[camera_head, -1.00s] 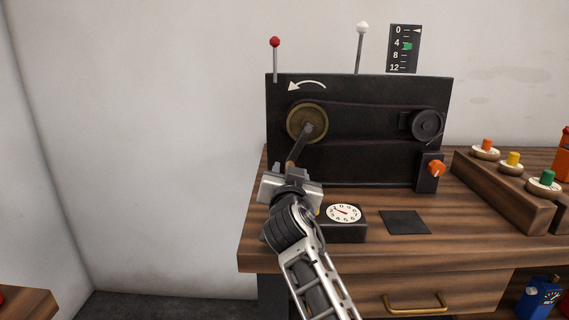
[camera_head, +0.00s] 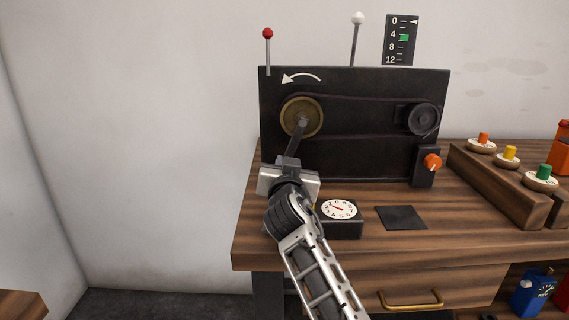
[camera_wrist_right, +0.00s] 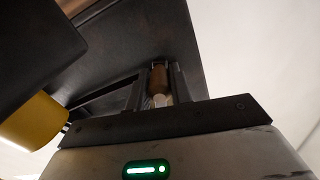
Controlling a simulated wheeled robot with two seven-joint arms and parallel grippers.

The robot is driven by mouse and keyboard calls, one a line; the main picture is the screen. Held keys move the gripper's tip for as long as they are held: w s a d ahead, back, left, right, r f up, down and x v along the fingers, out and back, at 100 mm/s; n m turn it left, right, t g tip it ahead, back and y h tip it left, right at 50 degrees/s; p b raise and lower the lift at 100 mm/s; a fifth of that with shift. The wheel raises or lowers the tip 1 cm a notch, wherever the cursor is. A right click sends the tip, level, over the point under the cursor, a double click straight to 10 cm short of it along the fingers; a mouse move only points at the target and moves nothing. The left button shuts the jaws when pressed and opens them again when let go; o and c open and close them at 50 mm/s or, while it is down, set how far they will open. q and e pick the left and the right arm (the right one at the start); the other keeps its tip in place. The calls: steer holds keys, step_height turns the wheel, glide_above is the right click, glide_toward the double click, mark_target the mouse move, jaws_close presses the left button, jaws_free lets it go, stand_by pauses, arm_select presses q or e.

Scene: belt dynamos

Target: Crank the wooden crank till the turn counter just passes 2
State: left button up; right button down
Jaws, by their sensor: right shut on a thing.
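The crank's round brass-coloured hub (camera_head: 302,117) is on the left of a black upright panel. Its dark crank arm (camera_head: 296,139) points down and slightly left. My right gripper (camera_head: 288,165) is at the low end of the crank, shut on the wooden handle (camera_wrist_right: 158,84), which shows between the fingers in the wrist view. In the head view the gripper hides the handle. The turn counter, a white round dial (camera_head: 340,209) with a red needle pointing up-left, sits on a black box; its digits are too small to read surely. My left gripper is not in view.
A curved white arrow (camera_head: 301,78) above the hub points left. A belt runs to a small pulley (camera_head: 424,118). An orange knob (camera_head: 432,162) is at right. A 0-to-12 scale (camera_head: 400,40) has a green mark near 4. Coloured knobs stand on a wooden block (camera_head: 500,186).

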steer(key=shift+d+f, duration=0.2)
steer(key=shift+d, duration=0.55)
steer(key=c, duration=1.3)
jaws_free()
steer(key=shift+o, duration=0.2)
